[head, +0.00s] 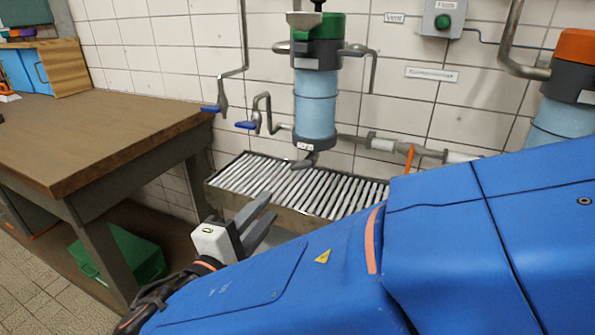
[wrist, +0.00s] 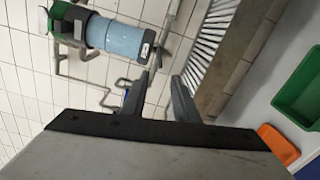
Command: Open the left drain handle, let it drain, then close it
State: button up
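The left filter vessel (head: 316,105) has a green top, a light blue body and a dark grey bottom cap. A small grey drain handle (head: 303,163) sticks out under the cap, above the slatted drain trough (head: 225,197). My gripper (head: 273,204) is in front of the trough, lower and nearer than the handle, with its two grey fingers apart and nothing between them. In the wrist view the vessel (wrist: 115,38) lies sideways at the upper left. My gripper (wrist: 163,76) points toward its bottom end there, with a finger overlapping the handle area; I cannot tell contact.
Two blue-handled valves (head: 245,125) hang on wall pipes left of the vessel. A brown workbench (head: 100,140) stands at left, with a green crate (head: 125,255) below. A second vessel (head: 560,115) with an orange top is at right. My blue arm covers the lower right.

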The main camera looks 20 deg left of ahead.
jog(key=n, duration=0.3)
send_near(300, 168)
jog(key=w, duration=0.9)
jog(key=shift+d, duration=0.3)
grip_shut()
